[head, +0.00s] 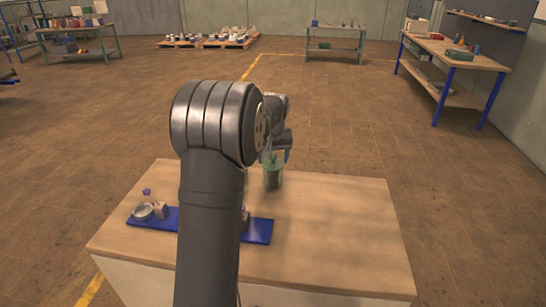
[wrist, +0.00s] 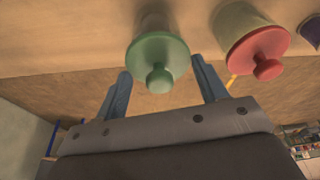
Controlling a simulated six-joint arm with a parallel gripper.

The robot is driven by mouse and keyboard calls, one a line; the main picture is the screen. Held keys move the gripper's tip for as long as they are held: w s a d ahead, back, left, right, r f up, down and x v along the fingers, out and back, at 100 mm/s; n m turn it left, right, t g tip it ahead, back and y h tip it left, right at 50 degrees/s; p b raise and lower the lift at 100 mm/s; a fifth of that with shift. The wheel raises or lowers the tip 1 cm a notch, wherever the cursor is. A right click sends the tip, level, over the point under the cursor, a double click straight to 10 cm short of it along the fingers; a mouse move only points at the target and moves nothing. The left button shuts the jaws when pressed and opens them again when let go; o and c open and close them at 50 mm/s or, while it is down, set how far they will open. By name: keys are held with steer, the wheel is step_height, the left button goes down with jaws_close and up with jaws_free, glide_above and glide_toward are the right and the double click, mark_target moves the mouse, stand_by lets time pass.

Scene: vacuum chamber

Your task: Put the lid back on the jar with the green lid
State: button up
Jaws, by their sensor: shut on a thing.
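The green lid (wrist: 160,52) with its round knob shows in the wrist view between the two fingers of my gripper (wrist: 160,72), which is shut on it. In the head view the green lid (head: 272,160) is at the top of a dark jar (head: 273,180) on the table, below my gripper (head: 275,150). The jar body (wrist: 156,18) shows behind the lid in the wrist view. I cannot tell whether the lid is fully seated or slightly above the rim.
A red-lidded jar (wrist: 256,48) stands beside the green one, with a purple lid (wrist: 312,30) beyond. A blue tray (head: 258,231) on the wooden table (head: 335,240) holds a round metal dish (head: 143,211) and small items. My arm hides the table's middle; its right side is clear.

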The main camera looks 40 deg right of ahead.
stand_by(0.3)
steer(key=o, duration=1.2)
steer(key=shift+o, duration=0.2)
steer(key=shift+r, duration=3.5)
steer(key=shift+c, duration=0.2)
jaws_close()
steer(key=shift+f, duration=0.35)
